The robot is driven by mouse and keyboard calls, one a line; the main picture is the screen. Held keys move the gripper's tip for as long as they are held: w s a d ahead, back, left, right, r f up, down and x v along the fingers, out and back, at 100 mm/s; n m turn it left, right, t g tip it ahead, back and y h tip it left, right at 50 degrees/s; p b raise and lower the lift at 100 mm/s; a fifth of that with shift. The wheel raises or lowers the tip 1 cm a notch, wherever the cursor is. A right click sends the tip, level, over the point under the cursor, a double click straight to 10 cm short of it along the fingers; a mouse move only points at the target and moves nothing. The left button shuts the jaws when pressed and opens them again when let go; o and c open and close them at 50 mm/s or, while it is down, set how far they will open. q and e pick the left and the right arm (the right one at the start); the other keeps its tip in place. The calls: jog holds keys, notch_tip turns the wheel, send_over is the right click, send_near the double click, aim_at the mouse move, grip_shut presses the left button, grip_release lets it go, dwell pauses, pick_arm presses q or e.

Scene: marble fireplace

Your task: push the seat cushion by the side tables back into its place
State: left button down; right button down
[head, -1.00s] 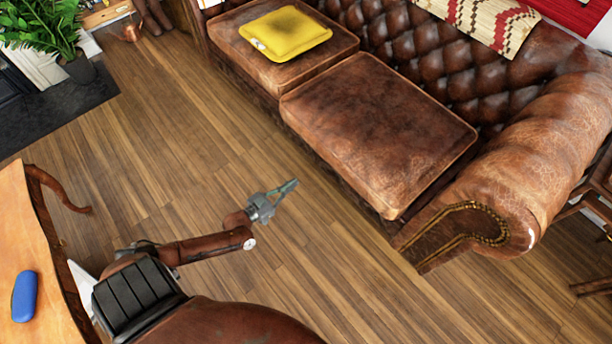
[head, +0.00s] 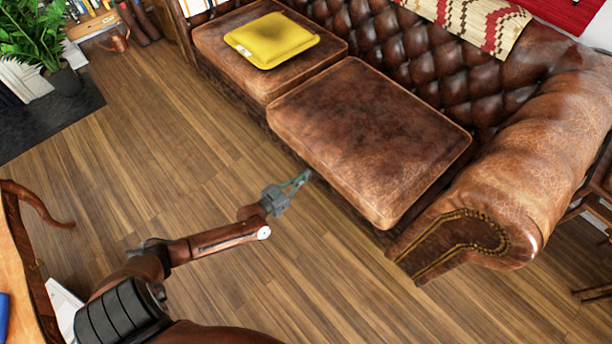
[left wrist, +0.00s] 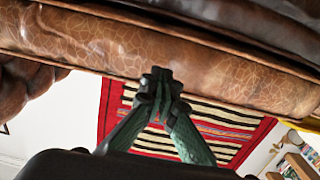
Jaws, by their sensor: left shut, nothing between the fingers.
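The brown leather seat cushion (head: 370,140) lies on the sofa beside the right armrest. Its front edge sticks out past the neighbouring cushion. My left gripper (head: 306,173) is shut and empty, low at the cushion's front edge, near its left front part. In the left wrist view the closed fingertips (left wrist: 160,76) overlap the lower edge of the cushion's front face (left wrist: 225,75). I cannot tell if they touch it. My right gripper is not in view.
A second seat cushion (head: 215,50) carries a yellow pillow (head: 272,40). The sofa armrest (head: 540,150) stands to the right, with dark wooden furniture (head: 592,200) beyond it. A wooden table (head: 15,270) is at lower left. Wood floor (head: 150,150) is clear between.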

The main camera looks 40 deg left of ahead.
aim_at(317, 167)
pick_arm(q)
jog(key=shift+w, duration=0.1)
dwell(0.5)
jog(key=shift+w+d, duration=0.15)
jog(key=shift+w, duration=1.4)
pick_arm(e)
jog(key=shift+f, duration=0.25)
pick_arm(q)
jog(key=shift+w+b, duration=0.25)
jog(key=shift+b, duration=0.05)
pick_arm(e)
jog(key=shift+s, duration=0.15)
pick_arm(q)
jog(key=shift+s, duration=0.15)
jog(key=shift+s+r+p, duration=0.1)
jog(key=shift+s+p, duration=0.55)
jog(key=shift+s, duration=0.9)
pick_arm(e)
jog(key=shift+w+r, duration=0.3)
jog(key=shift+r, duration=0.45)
